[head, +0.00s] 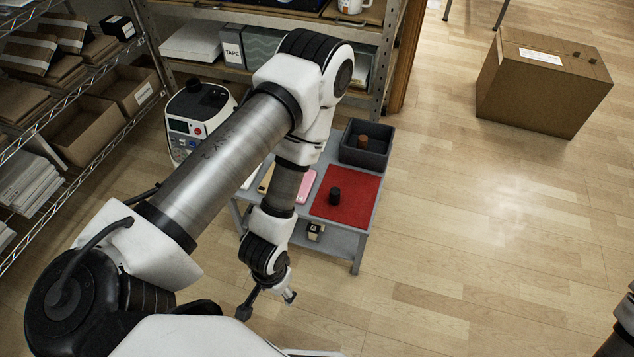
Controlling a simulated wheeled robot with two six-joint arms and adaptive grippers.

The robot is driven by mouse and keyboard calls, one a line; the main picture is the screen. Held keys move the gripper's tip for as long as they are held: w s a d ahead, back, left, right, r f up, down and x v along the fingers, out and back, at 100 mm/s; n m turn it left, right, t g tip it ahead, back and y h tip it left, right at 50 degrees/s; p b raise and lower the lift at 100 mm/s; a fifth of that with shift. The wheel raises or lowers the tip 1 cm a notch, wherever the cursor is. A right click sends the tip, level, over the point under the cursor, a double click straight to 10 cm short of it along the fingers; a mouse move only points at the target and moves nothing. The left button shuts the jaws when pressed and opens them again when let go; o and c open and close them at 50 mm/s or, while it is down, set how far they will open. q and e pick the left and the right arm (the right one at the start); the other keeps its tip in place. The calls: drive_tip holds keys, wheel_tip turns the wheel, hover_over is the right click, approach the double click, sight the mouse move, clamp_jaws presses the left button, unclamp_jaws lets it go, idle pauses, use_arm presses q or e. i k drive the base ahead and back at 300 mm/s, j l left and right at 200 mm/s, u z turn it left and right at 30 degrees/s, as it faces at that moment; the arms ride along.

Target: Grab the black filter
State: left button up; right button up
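A small black cylinder, which looks like the black filter (335,195), stands upright on the red mat (362,196) on a low grey table (357,254). My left gripper (267,304) hangs in front of the table, nearer to me and to the lower left of the black cylinder. Its two fingers are spread apart with nothing between them. My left arm crosses the view and hides the table's left part. Only a piece of my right arm shows at the lower right edge; its gripper is out of view.
A dark grey bin (366,145) with a brown cylinder (362,141) sits behind the mat. A pink item (306,187) lies left of the mat. A white machine (197,118) stands behind my arm. Shelves line the left and back. A cardboard box (541,82) stands right on open floor.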

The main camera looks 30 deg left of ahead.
sight(335, 192)
drive_tip(key=i+l+u, duration=0.15)
drive_tip(key=u, duration=0.15)
drive_tip(key=i+l+u, duration=0.15)
drive_tip(key=l+u, duration=0.15)
drive_tip(key=i+l+u, duration=0.1)
drive_tip(key=l+u, duration=0.15)
drive_tip(key=l, duration=0.15)
drive_tip(key=l+u, duration=0.3)
drive_tip(key=i+l, duration=0.05)
